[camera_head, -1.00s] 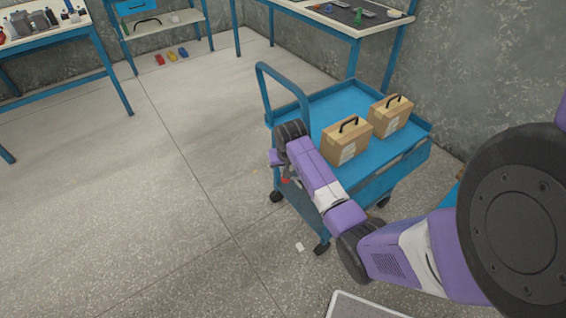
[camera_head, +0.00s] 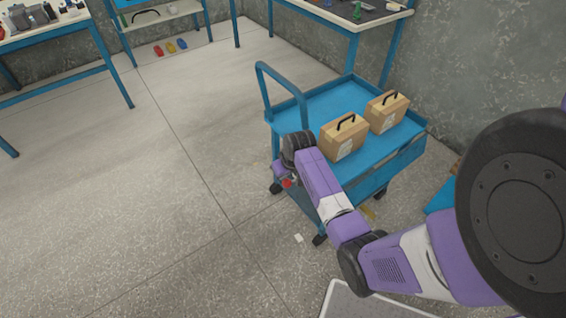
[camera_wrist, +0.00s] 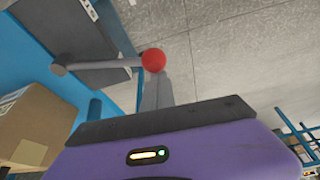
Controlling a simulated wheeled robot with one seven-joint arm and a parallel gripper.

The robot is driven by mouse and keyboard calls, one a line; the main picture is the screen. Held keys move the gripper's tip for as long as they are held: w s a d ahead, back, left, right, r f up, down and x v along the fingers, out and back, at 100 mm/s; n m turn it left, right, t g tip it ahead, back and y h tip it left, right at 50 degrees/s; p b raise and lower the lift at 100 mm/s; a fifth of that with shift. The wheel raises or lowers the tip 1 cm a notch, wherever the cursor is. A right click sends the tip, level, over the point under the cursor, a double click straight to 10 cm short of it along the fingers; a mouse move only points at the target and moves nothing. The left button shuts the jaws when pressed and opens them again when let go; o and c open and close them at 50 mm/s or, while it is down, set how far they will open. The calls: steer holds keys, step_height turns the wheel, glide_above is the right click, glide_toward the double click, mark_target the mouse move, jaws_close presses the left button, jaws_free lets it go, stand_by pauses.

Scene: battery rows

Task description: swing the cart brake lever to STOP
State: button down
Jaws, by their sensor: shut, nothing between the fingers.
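The blue cart (camera_head: 325,105) stands at the centre of the head view with its push handle at the left. The brake lever (camera_wrist: 105,64) is a grey rod in the wrist view, running from a round pivot at the left to a red ball knob (camera_wrist: 153,60). The knob also shows small in the head view (camera_head: 287,183), at the cart's near left side. My gripper (camera_wrist: 157,78) is shut and empty. Its grey fingers overlap the knob's lower edge in the picture; I cannot tell whether they touch it. No STOP marking is readable.
Two cardboard boxes with black handles, a nearer one (camera_head: 343,137) and a farther one (camera_head: 387,112), stand on the cart. A blue-framed workbench (camera_head: 395,22) and a wall are behind it. The floor left of the cart is clear.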

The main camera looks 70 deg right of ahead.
steer(key=s+a+n+y+p, duration=0.3)
steer(key=s+a+n+p, duration=0.2)
steer(key=s+n, duration=0.4)
steer(key=shift+s+a+t+p, duration=0.4)
steer(key=shift+s+a, duration=0.2)
steer(key=shift+s, duration=0.35)
steer(key=shift+s+f, duration=0.1)
steer(key=w+a+r, duration=0.1)
steer(key=w, duration=0.3)
steer(key=v, duration=0.9)
steer(key=shift+d+r, duration=0.2)
steer(key=shift+r, duration=0.3)
